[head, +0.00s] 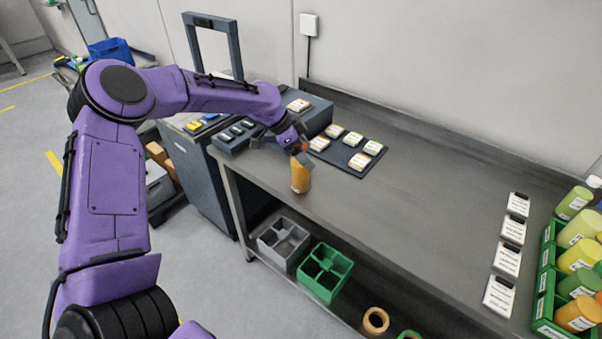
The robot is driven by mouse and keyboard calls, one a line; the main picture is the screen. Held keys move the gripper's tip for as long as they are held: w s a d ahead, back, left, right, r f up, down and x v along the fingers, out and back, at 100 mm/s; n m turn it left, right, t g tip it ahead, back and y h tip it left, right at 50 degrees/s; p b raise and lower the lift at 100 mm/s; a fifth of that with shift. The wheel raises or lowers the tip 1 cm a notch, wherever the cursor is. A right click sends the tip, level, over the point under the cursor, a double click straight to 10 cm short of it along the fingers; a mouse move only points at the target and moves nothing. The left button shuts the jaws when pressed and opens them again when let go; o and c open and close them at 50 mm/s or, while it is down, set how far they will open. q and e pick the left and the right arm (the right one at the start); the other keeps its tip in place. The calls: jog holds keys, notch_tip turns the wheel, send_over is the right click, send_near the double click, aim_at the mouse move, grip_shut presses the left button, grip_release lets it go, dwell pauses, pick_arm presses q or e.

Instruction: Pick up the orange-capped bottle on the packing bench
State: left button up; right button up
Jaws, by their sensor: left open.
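An orange bottle (300,180) stands upright near the left front edge of the packing bench (420,200). My left gripper (303,158) comes down over the bottle's top from behind and the left. Its jaws are open, with a grey finger at the bottle's upper part. The cap is mostly hidden by the gripper, and I cannot tell whether the fingers touch the bottle. My right gripper is not in view.
A dark mat with several labelled cards (361,161) lies behind the bottle. Green crates (545,285) of bottles and a row of cards (508,259) are at the right. The bench middle is clear. Grey (284,243) and green (325,272) dividers sit below.

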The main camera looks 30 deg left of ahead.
pick_arm(q)
jog(key=c, duration=1.4)
jog(key=shift+s, duration=0.15)
grip_shut()
jog(key=shift+f, duration=0.1)
